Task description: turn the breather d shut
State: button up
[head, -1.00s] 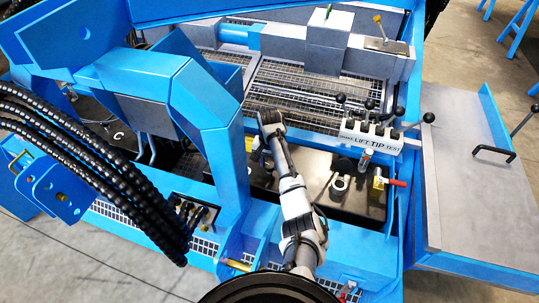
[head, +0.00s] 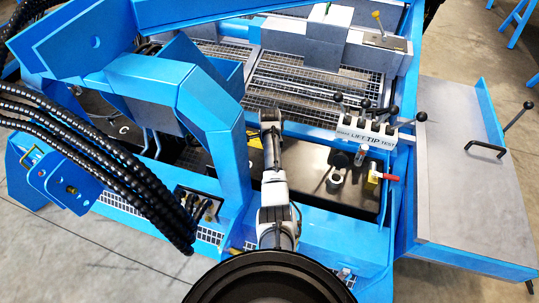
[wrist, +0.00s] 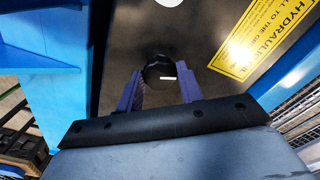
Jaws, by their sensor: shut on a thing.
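The breather I take for breather d (wrist: 157,70) is a round black knob on a dark panel in the wrist view. A short white mark on its face points right, nearly level. My gripper (wrist: 160,84) has its two purple fingers on either side of the knob and is shut on it. No letter beside the knob is readable there, so I cannot confirm which breather it is. In the head view my arm covers the gripper and the knob.
A yellow hydraulic label (wrist: 252,40) is right of the knob. Blue walls flank the panel. In the head view, a lever block (head: 368,134), a red-handled valve (head: 388,177) and a grey side table (head: 465,190) lie right of my arm; black hoses (head: 110,165) hang left.

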jog(key=shift+d+m+p, duration=0.1)
jog(key=shift+m+p, duration=0.25)
jog(key=shift+m, duration=1.55)
jog(key=o, duration=1)
jog(key=shift+r, duration=0.15)
notch_tip(320, 180, up, 14)
jog(key=b, duration=0.1)
jog(key=shift+f+b, duration=0.2)
jog(key=shift+b, duration=0.15)
